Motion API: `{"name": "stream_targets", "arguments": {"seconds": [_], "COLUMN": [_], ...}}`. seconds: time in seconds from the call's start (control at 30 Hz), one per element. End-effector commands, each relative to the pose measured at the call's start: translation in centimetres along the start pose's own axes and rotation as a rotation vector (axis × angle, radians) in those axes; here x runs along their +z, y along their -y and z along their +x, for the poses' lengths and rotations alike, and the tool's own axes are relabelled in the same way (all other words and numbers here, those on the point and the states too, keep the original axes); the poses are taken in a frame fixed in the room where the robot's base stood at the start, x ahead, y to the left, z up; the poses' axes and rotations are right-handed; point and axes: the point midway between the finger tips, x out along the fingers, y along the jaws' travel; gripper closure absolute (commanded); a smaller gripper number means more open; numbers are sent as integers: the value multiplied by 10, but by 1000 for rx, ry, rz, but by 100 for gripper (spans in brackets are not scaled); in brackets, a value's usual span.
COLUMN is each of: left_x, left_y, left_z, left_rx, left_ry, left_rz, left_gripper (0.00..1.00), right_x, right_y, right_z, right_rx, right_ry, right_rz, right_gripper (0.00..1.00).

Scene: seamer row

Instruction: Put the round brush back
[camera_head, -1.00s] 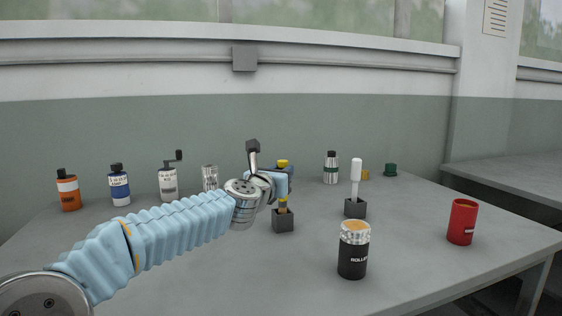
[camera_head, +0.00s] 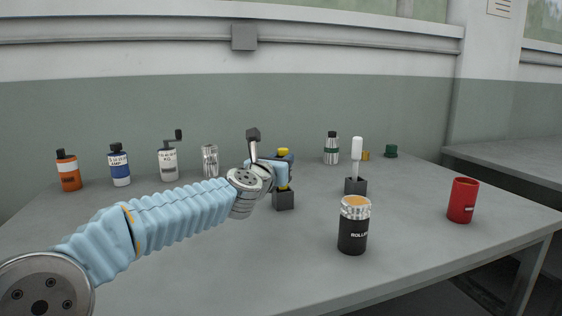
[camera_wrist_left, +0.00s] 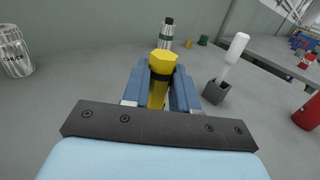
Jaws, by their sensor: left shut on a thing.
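A yellow-handled tool (camera_head: 283,152), seemingly the round brush, stands roughly upright in my left gripper (camera_head: 284,170). The gripper is shut on its handle, and the yellow top also shows between the blue fingers in the left wrist view (camera_wrist_left: 163,62). Directly below is a small dark square holder (camera_head: 283,201). The tool's lower end meets the holder's top; how deep it sits inside I cannot tell. A second tool with a white handle (camera_head: 357,148) stands in another dark holder (camera_head: 355,187) to the right. My right gripper is not in view.
A green-banded bottle (camera_head: 331,149) stands behind.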

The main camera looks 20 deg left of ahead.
Motion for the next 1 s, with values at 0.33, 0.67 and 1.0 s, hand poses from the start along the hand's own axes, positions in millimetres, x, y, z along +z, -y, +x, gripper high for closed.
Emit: {"name": "stream_targets", "arguments": {"seconds": [0.33, 0.67, 1.0], "left_x": [-6, -5, -8], "left_y": [0, 0, 0], "left_z": [0, 0, -27], "left_rx": [0, 0, 1], "left_ry": [1, 0, 3], "left_rz": [0, 0, 1], "left_gripper": [69, 42, 42], "right_x": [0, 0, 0], "right_y": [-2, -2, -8], "right_z": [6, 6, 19], "right_rx": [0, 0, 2], "right_ry": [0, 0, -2], "right_rz": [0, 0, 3], "right_gripper": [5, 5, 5]}}
